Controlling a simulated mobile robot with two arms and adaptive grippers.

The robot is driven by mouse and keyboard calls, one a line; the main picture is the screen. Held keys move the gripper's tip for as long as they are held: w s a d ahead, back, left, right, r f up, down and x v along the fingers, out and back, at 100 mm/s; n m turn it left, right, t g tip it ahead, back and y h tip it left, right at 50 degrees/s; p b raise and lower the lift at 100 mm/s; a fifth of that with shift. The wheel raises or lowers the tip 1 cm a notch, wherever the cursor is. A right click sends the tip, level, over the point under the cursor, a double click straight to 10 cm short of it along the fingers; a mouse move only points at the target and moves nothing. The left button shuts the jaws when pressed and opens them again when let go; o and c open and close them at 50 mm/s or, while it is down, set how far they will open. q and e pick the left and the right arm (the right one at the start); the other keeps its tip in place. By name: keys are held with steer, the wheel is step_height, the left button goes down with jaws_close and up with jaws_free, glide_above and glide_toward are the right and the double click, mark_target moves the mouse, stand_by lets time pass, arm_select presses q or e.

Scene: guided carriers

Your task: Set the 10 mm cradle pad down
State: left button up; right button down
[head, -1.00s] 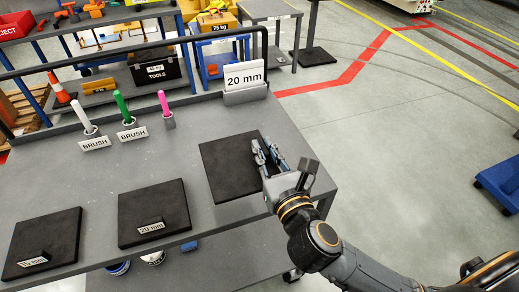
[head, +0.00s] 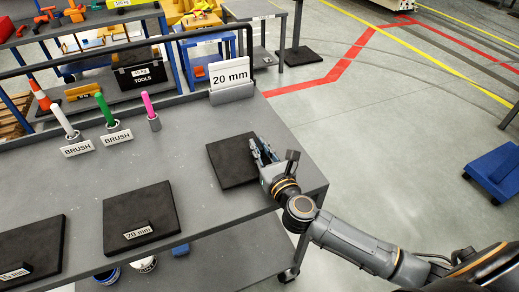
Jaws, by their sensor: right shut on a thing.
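A black square pad (head: 228,160) is at the right end of the grey table. My right gripper (head: 263,152) is shut on its right edge. The pad looks flat and at or just above the tabletop; I cannot tell whether it touches. No size label shows on it, so I cannot read whether it is the 10 mm one. A pad labelled 20 mm (head: 140,209) lies left of it, and one labelled 15 mm (head: 38,241) lies at the far left. My left gripper is out of view.
The grey table (head: 188,118) has a 20 mm sign (head: 231,80) at its back edge. White, green and pink brushes (head: 104,109) stand in holders at the back left. The tabletop between the held pad and the 20 mm pad is clear.

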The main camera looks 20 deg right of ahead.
stand_by(0.3)
steer(key=shift+f+b, duration=0.3)
steer(key=shift+f, duration=0.25)
steer(key=shift+s, duration=0.1)
